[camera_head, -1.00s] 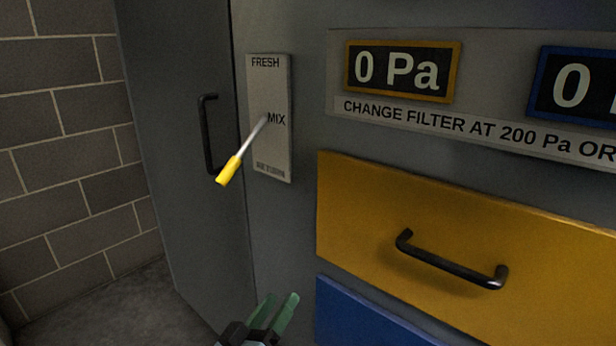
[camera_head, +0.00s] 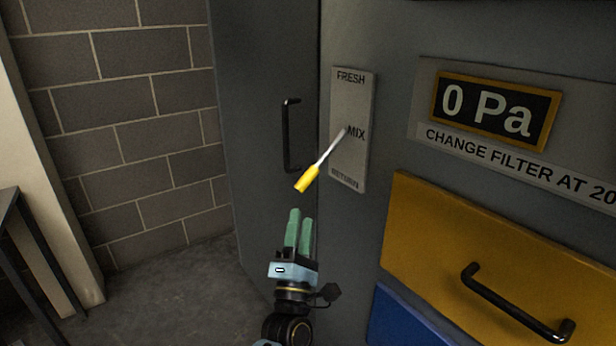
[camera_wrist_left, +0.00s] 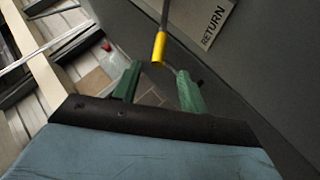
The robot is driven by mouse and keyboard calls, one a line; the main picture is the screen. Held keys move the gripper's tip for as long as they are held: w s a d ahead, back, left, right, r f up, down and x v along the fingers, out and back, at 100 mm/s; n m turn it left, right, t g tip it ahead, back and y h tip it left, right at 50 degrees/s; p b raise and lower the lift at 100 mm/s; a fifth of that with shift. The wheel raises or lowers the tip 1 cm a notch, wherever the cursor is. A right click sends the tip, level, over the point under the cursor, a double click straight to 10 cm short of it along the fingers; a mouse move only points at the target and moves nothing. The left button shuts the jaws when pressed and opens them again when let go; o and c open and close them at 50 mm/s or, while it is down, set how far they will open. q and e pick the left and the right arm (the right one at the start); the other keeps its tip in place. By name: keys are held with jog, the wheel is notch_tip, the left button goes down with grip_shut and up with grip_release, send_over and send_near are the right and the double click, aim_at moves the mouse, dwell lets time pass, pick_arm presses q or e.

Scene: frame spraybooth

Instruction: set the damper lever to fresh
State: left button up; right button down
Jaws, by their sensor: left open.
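The damper lever (camera_head: 320,162) is a thin metal rod with a yellow grip. It sticks out from a pale plate (camera_head: 350,105) marked FRESH at the top, MIX in the middle and RETURN at the bottom. Its rod meets the plate beside MIX. My left gripper (camera_head: 300,215) has green fingers and is below the yellow grip, apart from it and empty. In the left wrist view the lever's yellow grip (camera_wrist_left: 159,47) shows just beyond the open fingertips, roughly between them. My right gripper is in neither view.
A grey door with a black handle (camera_head: 291,135) is left of the plate. To the right are a 0 Pa display (camera_head: 497,110), a yellow drawer (camera_head: 440,220) with a black handle, and a blue panel (camera_head: 400,318). A dark table (camera_head: 20,240) stands at far left.

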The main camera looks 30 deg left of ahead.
aim_at(308, 175)
pick_arm(q)
jog(key=x, duration=1.1)
jog(key=shift+d, duration=0.1)
grip_shut()
